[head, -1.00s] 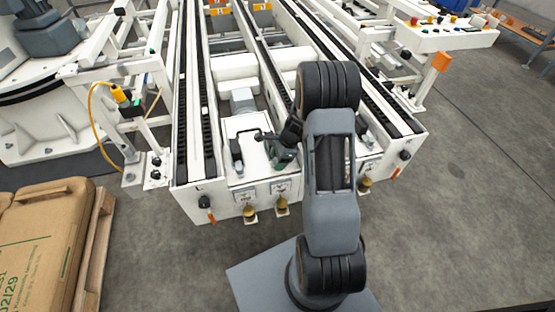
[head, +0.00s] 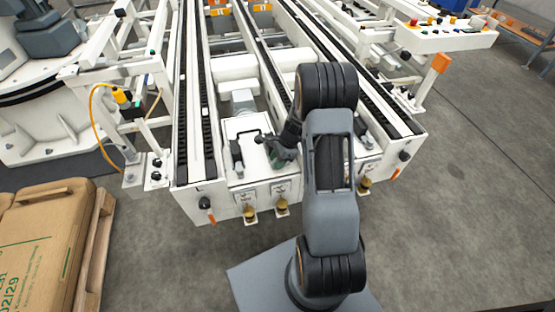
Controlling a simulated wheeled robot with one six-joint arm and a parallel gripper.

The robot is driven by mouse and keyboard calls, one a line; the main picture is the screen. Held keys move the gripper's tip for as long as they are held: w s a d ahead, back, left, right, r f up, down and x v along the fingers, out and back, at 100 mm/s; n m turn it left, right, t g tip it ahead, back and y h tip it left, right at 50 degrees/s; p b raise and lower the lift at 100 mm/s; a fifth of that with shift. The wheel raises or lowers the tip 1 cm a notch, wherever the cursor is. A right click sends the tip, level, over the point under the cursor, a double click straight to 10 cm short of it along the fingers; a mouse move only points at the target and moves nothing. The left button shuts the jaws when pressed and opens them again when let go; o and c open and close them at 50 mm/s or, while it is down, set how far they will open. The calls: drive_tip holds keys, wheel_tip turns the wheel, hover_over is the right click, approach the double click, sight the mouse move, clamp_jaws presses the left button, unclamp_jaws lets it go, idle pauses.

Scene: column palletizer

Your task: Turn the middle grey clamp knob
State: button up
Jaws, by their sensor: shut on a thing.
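My gripper (head: 266,139) is over the white end section of the conveyor, between the two black-railed tracks. It is small in the head view and points left and down, with its jaws shut on the middle grey clamp knob. The knob is mostly hidden by the jaws and wrist, so its turned angle cannot be made out. A dark clamp handle (head: 236,153) stands to the left of my gripper, apart from it. Another dark clamp part (head: 363,133) shows to the right, beyond my arm.
The white conveyor frame (head: 228,205) carries black rails on both sides. Yellow-brown fittings (head: 282,205) and black knobs with orange tags line its front face. A pallet with brown sacks (head: 40,235) is at lower left. The grey floor (head: 460,200) at right is clear.

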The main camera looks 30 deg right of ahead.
drive_tip(key=n+g+p, duration=0.1)
drive_tip(key=n, duration=0.3)
drive_tip(key=shift+r+g+p, duration=0.1)
drive_tip(key=shift+g+p, duration=0.3)
drive_tip(key=n, duration=0.2)
drive_tip(key=n+g+p, duration=0.1)
drive_tip(key=n, duration=0.2)
drive_tip(key=shift+w+g+h, duration=0.1)
drive_tip(key=shift+g+h, duration=0.2)
drive_tip(key=shift+h, duration=0.1)
drive_tip(key=n+g+h+p, duration=0.1)
drive_tip(key=n, duration=0.3)
drive_tip(key=shift+n+g+h, duration=0.3)
drive_tip(key=shift+n+h, duration=0.5)
drive_tip(key=shift+n, duration=1.3)
drive_tip(key=o, duration=0.9)
drive_tip(key=p+v, duration=0.2)
drive_tip(key=v, duration=1.1)
drive_tip(key=shift+w+a+r+p, duration=0.1)
drive_tip(key=shift+w+r+p, duration=0.05)
drive_tip(key=shift+r+p, duration=0.15)
